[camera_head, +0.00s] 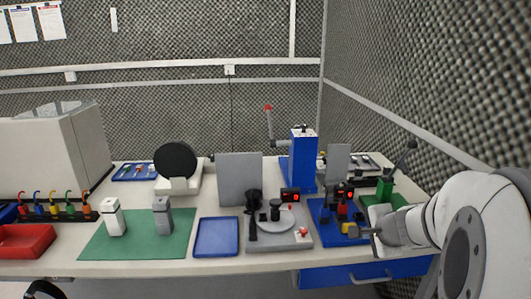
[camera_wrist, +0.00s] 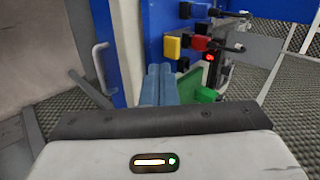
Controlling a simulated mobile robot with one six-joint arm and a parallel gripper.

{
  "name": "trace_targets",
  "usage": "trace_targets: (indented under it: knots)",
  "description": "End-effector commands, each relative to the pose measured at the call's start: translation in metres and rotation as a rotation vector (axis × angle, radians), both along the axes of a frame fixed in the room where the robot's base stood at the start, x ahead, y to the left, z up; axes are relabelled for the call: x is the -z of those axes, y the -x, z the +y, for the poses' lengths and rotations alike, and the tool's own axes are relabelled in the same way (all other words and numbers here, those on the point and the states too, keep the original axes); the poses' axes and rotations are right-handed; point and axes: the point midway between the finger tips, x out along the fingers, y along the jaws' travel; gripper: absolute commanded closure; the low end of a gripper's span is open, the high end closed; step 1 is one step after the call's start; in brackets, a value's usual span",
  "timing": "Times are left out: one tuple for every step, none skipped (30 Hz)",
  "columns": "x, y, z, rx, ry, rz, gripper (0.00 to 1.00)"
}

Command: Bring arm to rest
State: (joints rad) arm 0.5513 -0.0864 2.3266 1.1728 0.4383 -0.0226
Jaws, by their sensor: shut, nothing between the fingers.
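My white arm comes in from the right edge in the head view. My gripper (camera_head: 364,231) is at the bench's front right, by the blue fixture board (camera_head: 325,233). In the wrist view my gripper's two blue-grey fingers (camera_wrist: 159,84) lie side by side, shut and empty. A yellow block (camera_wrist: 172,47) and a red block (camera_wrist: 199,43) on the board show just beyond and to the right of the fingertips. I cannot tell whether the fingers touch the board.
A blue drawer front (camera_head: 345,274) with a handle is below the bench there. A blue press (camera_head: 302,160) stands behind the board. A grey device with a round plate (camera_head: 278,222), a blue tray (camera_head: 216,237) and a green mat (camera_head: 138,236) lie to the left. A foam wall rises at right.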

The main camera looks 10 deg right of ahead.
Motion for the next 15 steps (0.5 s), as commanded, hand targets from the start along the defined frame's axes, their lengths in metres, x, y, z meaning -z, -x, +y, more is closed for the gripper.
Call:
trace_targets:
  knots:
    - [-0.008, 0.002, 0.019, -0.076, 0.025, 0.010, 1.00]
    - [-0.011, 0.006, 0.032, -0.134, 0.048, 0.021, 1.00]
    - [-0.014, 0.012, 0.052, -0.226, 0.082, 0.041, 1.00]
    - [-0.018, 0.018, 0.068, -0.302, 0.112, 0.057, 1.00]
    - [-0.020, 0.026, 0.083, -0.382, 0.146, 0.076, 1.00]
    - [-0.023, 0.038, 0.104, -0.494, 0.194, 0.105, 1.00]
    - [-0.024, 0.048, 0.117, -0.576, 0.233, 0.128, 1.00]
    - [-0.026, 0.059, 0.129, -0.656, 0.273, 0.151, 1.00]
    - [-0.027, 0.075, 0.143, -0.759, 0.327, 0.184, 1.00]
    - [-0.027, 0.086, 0.151, -0.832, 0.368, 0.211, 1.00]
    - [-0.028, 0.098, 0.157, -0.901, 0.409, 0.236, 1.00]
    - [-0.029, 0.112, 0.163, -0.986, 0.463, 0.270, 1.00]
    - [-0.029, 0.122, 0.166, -1.043, 0.505, 0.294, 1.00]
    - [-0.030, 0.131, 0.168, -1.095, 0.544, 0.317, 1.00]
    - [-0.031, 0.142, 0.169, -1.155, 0.591, 0.347, 1.00]
